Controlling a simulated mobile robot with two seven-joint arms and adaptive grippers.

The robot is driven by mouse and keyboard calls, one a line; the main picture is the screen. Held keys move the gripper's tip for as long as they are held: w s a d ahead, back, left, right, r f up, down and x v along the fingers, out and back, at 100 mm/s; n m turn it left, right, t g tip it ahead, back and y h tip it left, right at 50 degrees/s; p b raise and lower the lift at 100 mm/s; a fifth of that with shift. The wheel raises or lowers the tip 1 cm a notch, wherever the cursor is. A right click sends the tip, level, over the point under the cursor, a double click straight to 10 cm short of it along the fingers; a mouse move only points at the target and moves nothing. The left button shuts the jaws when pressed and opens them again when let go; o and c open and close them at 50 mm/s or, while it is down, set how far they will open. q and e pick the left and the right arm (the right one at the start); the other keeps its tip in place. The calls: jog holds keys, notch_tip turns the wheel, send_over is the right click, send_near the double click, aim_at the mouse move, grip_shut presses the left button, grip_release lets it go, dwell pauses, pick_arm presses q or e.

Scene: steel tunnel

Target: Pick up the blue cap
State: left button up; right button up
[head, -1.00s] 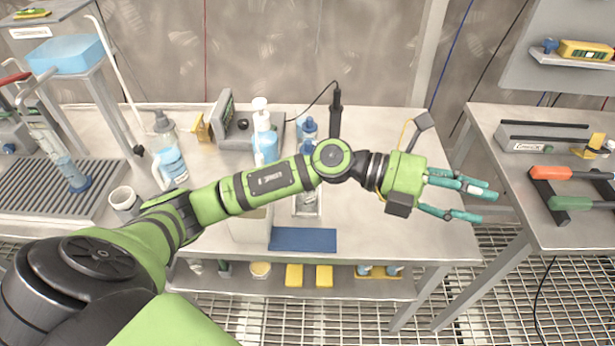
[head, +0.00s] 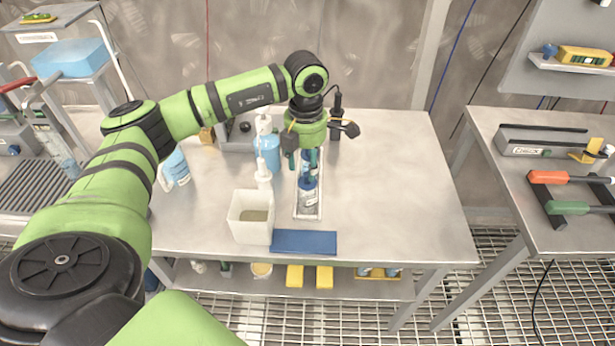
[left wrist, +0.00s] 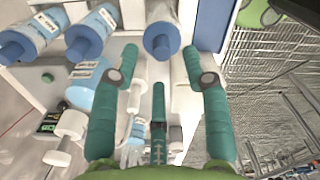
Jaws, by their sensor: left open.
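A clear bottle with a blue cap (head: 307,183) stands in a narrow white tray (head: 309,217) on the bench. My left gripper (head: 307,165) points down above it, its teal fingers around or just in front of the cap. In the left wrist view a blue cap (left wrist: 162,44) on a bottle shows between and just beyond the spread fingertips. The left gripper there (left wrist: 160,65) is open and holds nothing. Whether the fingers touch the cap cannot be told. My right gripper is not in view.
A pump bottle (head: 266,150) stands close left of the gripper. A white open box (head: 251,217) and a blue mat (head: 304,242) lie in front. More blue-capped bottles (left wrist: 85,42) show in the wrist view. The bench's right side (head: 400,190) is clear.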

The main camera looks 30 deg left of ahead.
aim_at(307, 174)
pick_arm(q)
jog(key=shift+d+f+p, duration=0.25)
jog(key=shift+f+p, duration=0.1)
jog(key=shift+f, duration=1.3)
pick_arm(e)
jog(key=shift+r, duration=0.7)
pick_arm(q)
jog(key=c, duration=0.9)
jog(key=shift+c, duration=0.2)
jog(key=shift+w+r+b, duration=0.1)
jog(key=shift+r+b, duration=0.2)
jog(key=shift+r, duration=0.15)
jog(key=r+b, duration=0.1)
jog(key=d+r, duration=0.1)
jog(key=r, duration=0.1)
jog(key=shift+s+r+b, duration=0.2)
jog(key=shift+r+b, duration=0.1)
jog(key=shift+b, duration=0.1)
jog(key=s+d+r+b, duration=0.2)
jog(key=s+d+r, duration=0.2)
jog(key=d, duration=0.6)
jog(key=shift+r+b, duration=0.4)
jog(key=shift+r, duration=0.9)
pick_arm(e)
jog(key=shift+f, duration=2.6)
